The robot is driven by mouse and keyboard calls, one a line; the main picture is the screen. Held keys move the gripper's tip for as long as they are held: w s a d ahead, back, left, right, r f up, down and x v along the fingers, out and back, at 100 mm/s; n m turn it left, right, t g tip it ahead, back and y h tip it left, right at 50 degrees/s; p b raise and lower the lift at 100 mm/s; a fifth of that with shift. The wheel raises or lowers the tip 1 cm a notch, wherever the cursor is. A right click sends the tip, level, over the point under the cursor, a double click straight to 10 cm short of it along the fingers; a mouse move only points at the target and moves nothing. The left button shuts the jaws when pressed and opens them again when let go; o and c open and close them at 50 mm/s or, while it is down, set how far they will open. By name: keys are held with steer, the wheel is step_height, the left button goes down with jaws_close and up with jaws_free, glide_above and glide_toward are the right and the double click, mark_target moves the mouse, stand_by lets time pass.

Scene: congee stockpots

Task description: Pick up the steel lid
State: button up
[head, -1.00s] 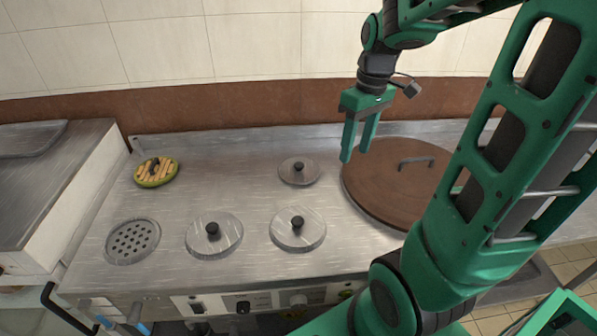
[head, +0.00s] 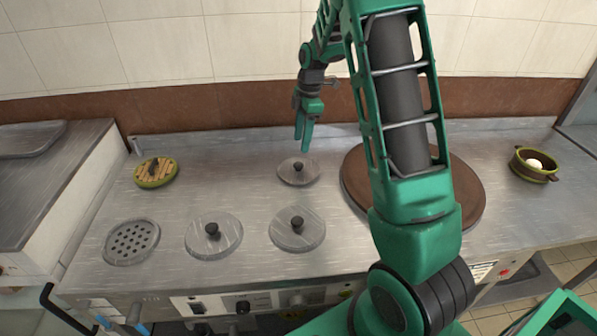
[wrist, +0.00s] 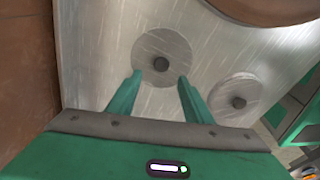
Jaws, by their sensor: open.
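Three round steel lids with black knobs are set on the steel counter. The smallest steel lid (head: 286,174) is at the back, and it also shows in the wrist view (wrist: 148,48). A larger steel lid (head: 283,238) is in front of it, seen also in the wrist view (wrist: 225,92). Another large steel lid (head: 199,243) is to its left. My gripper (head: 302,149) points down, open and empty, above the back of the smallest lid. In the wrist view its fingertips (wrist: 157,80) are on either side of that lid's knob, apart from it.
A wide brown lid (head: 467,190) lies right of the steel lids, partly hidden by my arm. A slatted green-rimmed item (head: 146,182) and a perforated disc (head: 131,241) are at the left. A small pot (head: 532,175) is at the far right. The back wall is close behind my gripper.

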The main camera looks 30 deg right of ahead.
mark_target(299, 164)
steer(key=f, duration=0.6)
steer(key=a+f, duration=0.1)
steer(key=f, duration=0.2)
steer(key=shift+s+f, duration=0.1)
steer(key=c, duration=1.1)
